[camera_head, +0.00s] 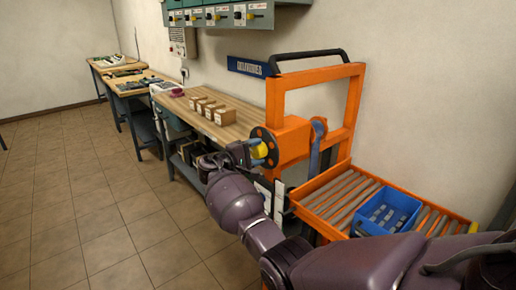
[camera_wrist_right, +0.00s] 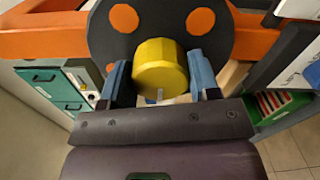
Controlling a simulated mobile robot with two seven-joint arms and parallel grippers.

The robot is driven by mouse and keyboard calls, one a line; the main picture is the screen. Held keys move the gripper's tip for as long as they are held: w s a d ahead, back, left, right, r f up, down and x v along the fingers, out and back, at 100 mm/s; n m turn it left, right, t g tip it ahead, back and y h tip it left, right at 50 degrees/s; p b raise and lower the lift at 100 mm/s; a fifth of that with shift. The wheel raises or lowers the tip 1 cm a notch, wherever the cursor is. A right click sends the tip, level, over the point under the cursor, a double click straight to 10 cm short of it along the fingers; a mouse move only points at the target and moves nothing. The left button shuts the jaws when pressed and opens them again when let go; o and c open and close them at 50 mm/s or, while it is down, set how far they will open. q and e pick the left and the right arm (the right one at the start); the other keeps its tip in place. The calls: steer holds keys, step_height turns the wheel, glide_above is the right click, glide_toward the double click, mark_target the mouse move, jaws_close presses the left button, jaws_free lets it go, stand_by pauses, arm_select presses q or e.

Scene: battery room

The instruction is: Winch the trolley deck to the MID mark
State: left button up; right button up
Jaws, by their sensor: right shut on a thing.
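The orange trolley (camera_head: 285,139) stands against the wall at the right, with a black handle on top. Its roller deck (camera_head: 334,196) carries a blue crate (camera_head: 402,209). A black winch disc (camera_head: 263,146) with orange spots is on the trolley's side, and a yellow knob (camera_head: 259,151) sticks out from it. My right gripper (camera_head: 252,152) is at the knob. In the right wrist view, the gripper's blue fingers (camera_wrist_right: 160,82) are shut on the yellow knob (camera_wrist_right: 160,66), in front of the black disc (camera_wrist_right: 112,45). I cannot read a MID mark. My left gripper is not in view.
A wooden workbench (camera_head: 233,128) with several small boxes (camera_head: 208,110) stands left of the trolley. More benches (camera_head: 146,84) line the wall beyond. Teal cabinets (camera_head: 230,15) hang above. The tiled floor (camera_head: 90,190) at left is clear.

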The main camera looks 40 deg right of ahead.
steer(key=n+p, duration=0.1)
steer(key=n, duration=0.1)
steer(key=shift+r+n+p, duration=0.3)
steer(key=shift+n+p, duration=0.4)
steer(key=shift+n, duration=0.2)
steer(key=n+p, duration=0.3)
steer(key=n, duration=0.1)
steer(key=shift+n, duration=0.3)
steer(key=n+p, duration=0.2)
steer(key=n, duration=0.1)
steer(key=shift+f+n, duration=0.1)
steer(key=shift+n, duration=0.2)
steer(key=shift+n+p, duration=0.65)
steer(key=shift+n, duration=0.25)
steer(key=n+p, duration=0.1)
steer(key=n, duration=0.2)
steer(key=shift+f, duration=0.1)
arm_select(q)
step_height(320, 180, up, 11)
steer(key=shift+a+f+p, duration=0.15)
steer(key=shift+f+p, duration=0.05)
steer(key=shift+p, duration=0.1)
arm_select(e)
steer(key=shift+f+n, duration=0.1)
steer(key=shift+n, duration=0.7)
